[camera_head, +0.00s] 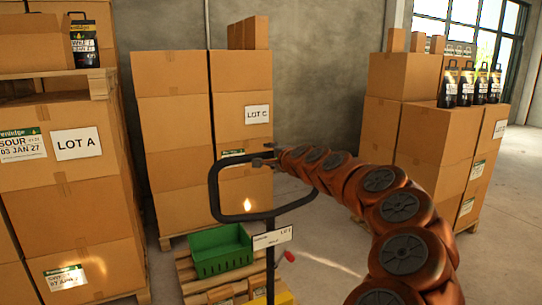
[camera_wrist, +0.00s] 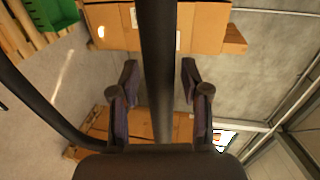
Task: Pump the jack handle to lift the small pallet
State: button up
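The jack handle (camera_head: 214,188) is a black loop standing upright on a thin shaft in the head view. The shaft carries a small white label and a red lever (camera_head: 290,256). My gripper (camera_head: 262,155) is at the loop's top bar. In the wrist view, the dark handle bar (camera_wrist: 157,60) runs between the two spread fingers of my gripper (camera_wrist: 159,85), with gaps on both sides. The gripper is open. The small pallet (camera_head: 187,279) is low in front, partly cut off by the frame, bearing a green crate (camera_head: 220,250) and some boxes.
Tall carton stacks stand at the left, LOT A (camera_head: 77,144), behind the handle, LOT C (camera_head: 257,114), and at the right (camera_head: 440,135). Black bags (camera_head: 466,85) stand on the right stack. Bare floor (camera_head: 335,250) lies between the handle and the right stack.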

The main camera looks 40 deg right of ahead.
grip_shut()
dwell(0.3)
